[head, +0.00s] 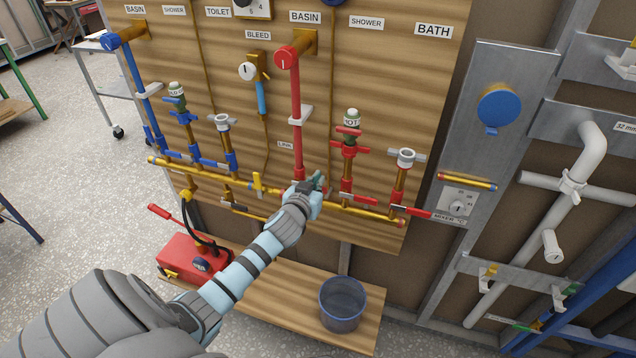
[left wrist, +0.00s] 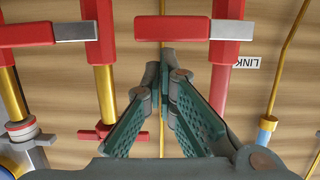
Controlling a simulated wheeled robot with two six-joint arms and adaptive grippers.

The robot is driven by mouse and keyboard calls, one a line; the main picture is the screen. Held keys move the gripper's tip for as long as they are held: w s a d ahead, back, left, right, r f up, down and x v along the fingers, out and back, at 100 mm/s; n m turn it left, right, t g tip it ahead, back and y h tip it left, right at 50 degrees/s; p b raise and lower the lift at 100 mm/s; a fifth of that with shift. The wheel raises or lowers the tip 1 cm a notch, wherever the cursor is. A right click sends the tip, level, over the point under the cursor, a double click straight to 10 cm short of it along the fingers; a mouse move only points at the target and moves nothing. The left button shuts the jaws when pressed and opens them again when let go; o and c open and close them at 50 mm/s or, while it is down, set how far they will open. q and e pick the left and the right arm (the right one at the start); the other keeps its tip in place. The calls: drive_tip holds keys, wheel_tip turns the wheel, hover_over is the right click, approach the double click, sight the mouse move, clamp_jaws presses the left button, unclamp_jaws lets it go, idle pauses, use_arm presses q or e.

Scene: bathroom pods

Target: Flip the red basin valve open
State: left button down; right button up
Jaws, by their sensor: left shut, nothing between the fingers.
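The red basin pipe (head: 296,95) runs down the wooden panel from a red knob under the BASIN label. The red basin valve (left wrist: 229,15) sits low on it. In the left wrist view its red lever (left wrist: 150,28) lies crosswise to the pipe, with a silver part near the valve body. My left gripper (head: 318,183) is at the valve and hides most of it in the head view. In the left wrist view the left gripper (left wrist: 165,62) is shut and empty, its tips close to the lever's middle. I cannot tell whether they touch. My right gripper is not in view.
A red shower valve (left wrist: 98,32) with a crosswise lever is beside the basin valve. A red bath valve (head: 400,202) stands further right. A brass manifold (head: 375,214) runs below. A red pump box (head: 190,258) and a grey bucket (head: 342,305) sit below the panel.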

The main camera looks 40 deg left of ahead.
sight(323, 189)
use_arm(q)
drive_tip(key=shift+w+d+f+m+b, duration=0.1)
drive_tip(key=shift+d+f+m+b, duration=0.1)
drive_tip(key=shift+f+m+b, duration=0.3)
idle(0.3)
drive_tip(key=shift+w+d+f+m+y+b, duration=0.15)
drive_tip(key=shift+f+m+y+b, duration=0.15)
drive_tip(key=shift+f+m+b, duration=0.25)
drive_tip(key=shift+s+d+f+m+y+b, duration=0.15)
drive_tip(key=shift+f+m+y+b, duration=0.15)
drive_tip(key=shift+f+m+b, duration=0.25)
wheel_tip(323, 189, down, 8)
drive_tip(key=a+m+y+b, duration=0.2)
drive_tip(key=m+y+b, duration=0.1)
drive_tip(key=m+b, duration=0.75)
drive_tip(key=s+d+r+p, duration=0.1)
drive_tip(key=s+d+r, duration=0.1)
drive_tip(key=s+d, duration=0.5)
drive_tip(key=shift+s+d+n, duration=0.35)
drive_tip(key=shift+d, duration=0.5)
drive_tip(key=shift+r, duration=0.1)
